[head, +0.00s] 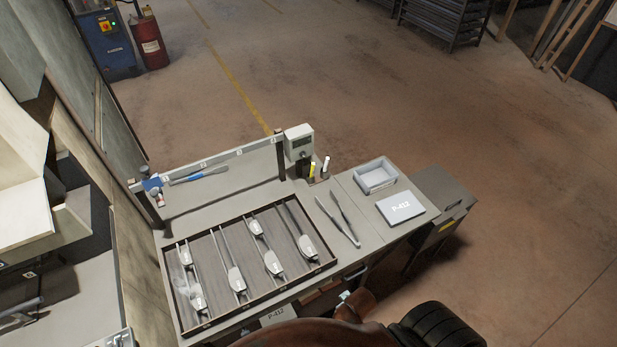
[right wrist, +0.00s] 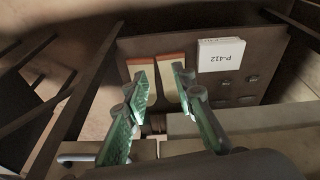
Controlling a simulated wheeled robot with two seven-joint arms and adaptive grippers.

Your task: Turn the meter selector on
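The meter (head: 298,142) is a pale box with a small dark display, mounted at the right end of the bench's back rail in the head view. Its selector is too small to make out. My right gripper (right wrist: 162,78) shows in the right wrist view with its two green-padded fingers spread apart and nothing held between them. Beyond the fingers are two pale, orange-edged pieces on a dark panel. The meter is not recognisable in that view. My left gripper is not in view.
A blue-handled tool (head: 198,175) hangs on the rail. Pens stand beside the meter.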

